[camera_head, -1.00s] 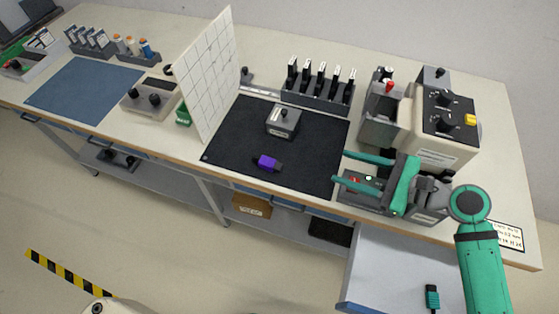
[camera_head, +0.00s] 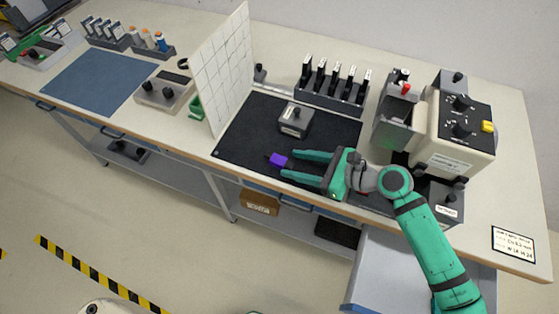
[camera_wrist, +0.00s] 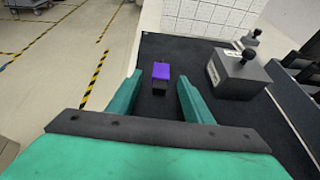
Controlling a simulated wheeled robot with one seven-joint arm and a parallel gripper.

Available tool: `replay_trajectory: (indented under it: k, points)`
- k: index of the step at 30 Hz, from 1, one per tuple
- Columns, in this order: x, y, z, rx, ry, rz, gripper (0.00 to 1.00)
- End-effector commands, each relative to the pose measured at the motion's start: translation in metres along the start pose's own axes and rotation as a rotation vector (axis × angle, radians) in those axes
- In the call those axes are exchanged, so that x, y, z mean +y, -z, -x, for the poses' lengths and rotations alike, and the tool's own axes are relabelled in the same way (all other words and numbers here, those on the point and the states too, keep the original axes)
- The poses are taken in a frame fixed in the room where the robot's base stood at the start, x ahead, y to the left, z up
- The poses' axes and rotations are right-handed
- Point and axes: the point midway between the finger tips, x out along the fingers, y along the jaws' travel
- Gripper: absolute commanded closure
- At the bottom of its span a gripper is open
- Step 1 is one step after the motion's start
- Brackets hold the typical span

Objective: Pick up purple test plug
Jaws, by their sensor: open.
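The purple test plug (camera_head: 278,159) lies on the black mat (camera_head: 240,140), near its front edge. It has a purple body and a dark end. In the wrist view the plug (camera_wrist: 161,72) lies ahead of my gripper, centred a little left between the finger lines, with its dark end toward me. My gripper (camera_head: 288,165) is open, its two green fingers pointing left over the mat. The fingertips are close to the plug, at its right side. I cannot tell whether they touch it.
A grey box with a black knob (camera_head: 295,118) stands on the mat behind my gripper; it also shows in the wrist view (camera_wrist: 238,72). A white tiled panel (camera_head: 220,70) stands at the mat's left edge. A rack of black items (camera_head: 332,95) and a beige machine (camera_head: 450,135) stand behind and right.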

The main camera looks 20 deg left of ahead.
Motion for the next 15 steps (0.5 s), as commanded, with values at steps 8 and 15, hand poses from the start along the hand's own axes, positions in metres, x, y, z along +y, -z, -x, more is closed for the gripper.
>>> replay_trajectory:
  k: [8,15]
  points:
    - [-0.002,0.001,-0.03,0.001,-0.002,0.0,0.54]
    - [-0.002,0.001,-0.031,0.001,-0.001,0.0,0.54]
